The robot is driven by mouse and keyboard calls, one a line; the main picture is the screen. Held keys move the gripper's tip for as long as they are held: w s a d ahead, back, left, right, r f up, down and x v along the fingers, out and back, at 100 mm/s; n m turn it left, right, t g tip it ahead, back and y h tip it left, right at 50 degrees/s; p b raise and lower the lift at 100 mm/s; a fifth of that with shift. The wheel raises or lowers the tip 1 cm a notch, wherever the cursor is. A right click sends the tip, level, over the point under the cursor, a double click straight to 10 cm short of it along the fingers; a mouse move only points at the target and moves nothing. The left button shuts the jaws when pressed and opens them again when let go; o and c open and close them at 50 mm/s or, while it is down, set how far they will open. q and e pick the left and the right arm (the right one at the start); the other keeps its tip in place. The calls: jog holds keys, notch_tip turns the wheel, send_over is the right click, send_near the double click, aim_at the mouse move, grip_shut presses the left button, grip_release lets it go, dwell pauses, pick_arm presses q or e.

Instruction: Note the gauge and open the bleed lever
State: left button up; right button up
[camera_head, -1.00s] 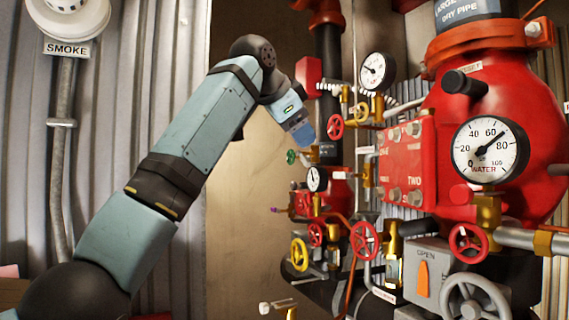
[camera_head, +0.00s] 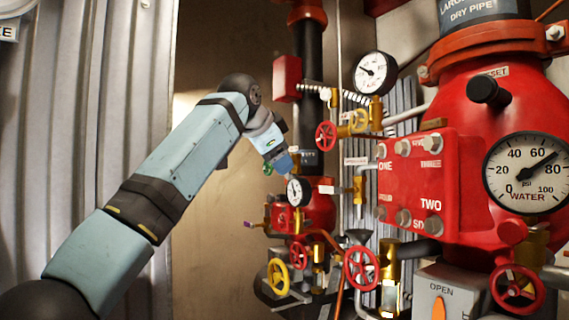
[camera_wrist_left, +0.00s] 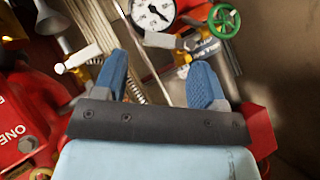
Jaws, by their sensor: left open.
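A large white WATER gauge (camera_head: 526,173) faces me at right in the head view, its needle pointing to the upper right, near 80. A second gauge (camera_head: 374,73) sits higher, and a small gauge (camera_head: 299,191) sits just below my left gripper (camera_head: 285,165). The left gripper is open and empty; its blue fingers spread apart in the left wrist view (camera_wrist_left: 158,84). A gauge face (camera_wrist_left: 152,11) shows beyond the fingers there, cut by the top edge. A white-tipped lever (camera_wrist_left: 75,62) lies left of the fingers. I cannot tell which lever is the bleed lever. My right gripper is not seen.
Red handwheels (camera_head: 361,269), a yellow handwheel (camera_head: 278,275) and a green handwheel (camera_wrist_left: 224,21) crowd the piping. A red plate marked ONE and TWO (camera_head: 428,185) stands right of the gripper. The tan wall (camera_head: 215,235) behind and below the arm is clear.

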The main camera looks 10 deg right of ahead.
pick_arm(q)
jog(key=p+x, duration=0.1)
jog(key=x, duration=0.4)
jog(key=shift+w+d+f, duration=0.1)
jog(key=shift+d, duration=0.05)
jog(key=c, duration=0.9)
